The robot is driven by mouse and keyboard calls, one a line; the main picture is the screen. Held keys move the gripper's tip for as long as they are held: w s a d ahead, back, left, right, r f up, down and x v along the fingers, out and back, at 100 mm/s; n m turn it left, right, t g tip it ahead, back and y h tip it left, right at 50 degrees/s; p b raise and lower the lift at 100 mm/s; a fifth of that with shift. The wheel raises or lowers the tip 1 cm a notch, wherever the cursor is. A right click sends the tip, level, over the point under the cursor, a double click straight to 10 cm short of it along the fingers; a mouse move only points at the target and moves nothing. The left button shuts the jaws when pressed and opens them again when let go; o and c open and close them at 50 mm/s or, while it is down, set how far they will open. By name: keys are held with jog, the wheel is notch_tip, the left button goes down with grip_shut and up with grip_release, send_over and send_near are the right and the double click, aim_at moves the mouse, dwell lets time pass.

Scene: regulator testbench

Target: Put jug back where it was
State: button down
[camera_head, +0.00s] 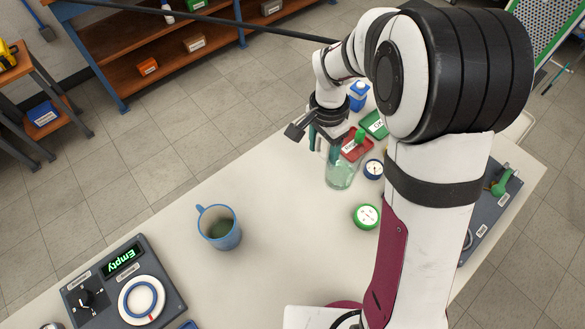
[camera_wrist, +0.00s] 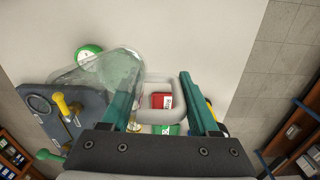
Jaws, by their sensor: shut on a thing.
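The jug (camera_head: 341,174) is clear with a greenish tint, near the far right part of the white table in the head view. My gripper (camera_head: 322,138) is shut on it from its far side. In the wrist view the clear jug body (camera_wrist: 98,72) lies beside the left finger. Its pale handle (camera_wrist: 178,100) shows between the two teal fingers of my gripper (camera_wrist: 157,82). I cannot tell whether the jug touches the table or hangs just above it.
A blue mug (camera_head: 219,229) stands mid-table. A device reading "Empty" (camera_head: 123,262) with a round pad (camera_head: 141,299) is at lower left. A green-rimmed gauge (camera_head: 367,216), dark-rimmed gauge (camera_head: 373,169), red tray (camera_head: 356,145) and blue bottle (camera_head: 357,96) are near the jug. Table between mug and jug is clear.

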jog(key=a+f, duration=0.1)
jog(key=a, duration=0.1)
jog(key=w+a+f, duration=0.1)
jog(key=a+f, duration=0.2)
jog(key=a, duration=0.2)
jog(key=shift+w+a+f, duration=0.1)
jog(key=shift+w+f, duration=0.05)
jog(key=shift+f, duration=0.05)
jog(key=shift+a+f, duration=0.2)
jog(key=shift+f, duration=1.95)
jog(key=shift+c, duration=0.7)
grip_release()
jog(key=shift+f, duration=0.1)
